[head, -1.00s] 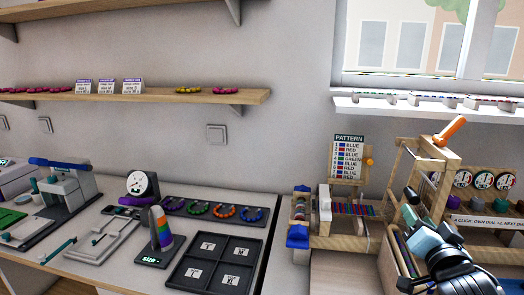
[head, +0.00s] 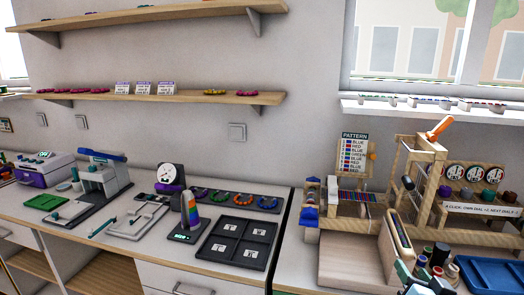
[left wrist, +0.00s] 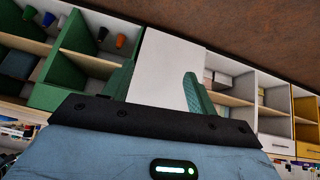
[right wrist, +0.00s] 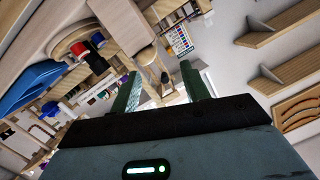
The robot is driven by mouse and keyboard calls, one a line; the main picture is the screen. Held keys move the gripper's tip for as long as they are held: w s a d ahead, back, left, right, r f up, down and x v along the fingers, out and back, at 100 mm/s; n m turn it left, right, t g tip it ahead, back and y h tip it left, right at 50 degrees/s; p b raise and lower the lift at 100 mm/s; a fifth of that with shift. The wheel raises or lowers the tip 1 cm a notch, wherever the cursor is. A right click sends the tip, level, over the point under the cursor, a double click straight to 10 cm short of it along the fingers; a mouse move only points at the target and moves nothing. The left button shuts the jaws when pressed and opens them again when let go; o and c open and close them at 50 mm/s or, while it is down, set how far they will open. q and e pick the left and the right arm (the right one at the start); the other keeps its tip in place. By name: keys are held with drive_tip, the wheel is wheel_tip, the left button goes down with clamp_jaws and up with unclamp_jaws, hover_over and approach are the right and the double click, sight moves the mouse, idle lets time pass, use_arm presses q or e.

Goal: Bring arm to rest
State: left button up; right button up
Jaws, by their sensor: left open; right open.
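My right gripper (head: 424,283) shows only in part at the bottom right edge of the head view, in front of the spool rack. In the right wrist view its two green fingers (right wrist: 160,84) stand apart with nothing between them. My left gripper is out of the head view. In the left wrist view its fingers (left wrist: 157,88) are apart; a pale panel shows behind the gap, and no held thing is seen.
A wooden loom (head: 345,208) and a pattern card (head: 355,150) stand on the right table. Spools (head: 437,256) and a blue tray (head: 490,273) are close to my right gripper. A dark sorting tray (head: 238,243) lies on the left table. The wooden board (head: 350,262) is bare.

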drive_tip(key=s+a+f+n+g+y+p, duration=0.1)
drive_tip(key=s+a+f+n+g, duration=0.15)
drive_tip(key=s+f, duration=0.55)
drive_tip(key=s+a+f+n+g+y+p, duration=0.1)
drive_tip(key=s+a+f+n, duration=0.1)
drive_tip(key=s+a+f, duration=0.5)
use_arm(q)
drive_tip(key=w+r+t+p, duration=0.1)
drive_tip(key=w+r+p, duration=0.1)
drive_tip(key=r, duration=0.3)
drive_tip(key=shift+w+a+r, duration=0.4)
drive_tip(key=shift+w, duration=0.15)
use_arm(e)
drive_tip(key=s+a+f+n+g+y, duration=0.1)
drive_tip(key=s+f+g, duration=0.1)
drive_tip(key=s+f, duration=0.4)
drive_tip(key=s+a+f+n+g+y, duration=0.1)
drive_tip(key=s+f, duration=0.5)
drive_tip(key=s, duration=1)
drive_tip(key=shift+a+f+n+g, duration=0.15)
drive_tip(key=shift+a+n+g, duration=0.2)
drive_tip(key=shift+a+n, duration=0.25)
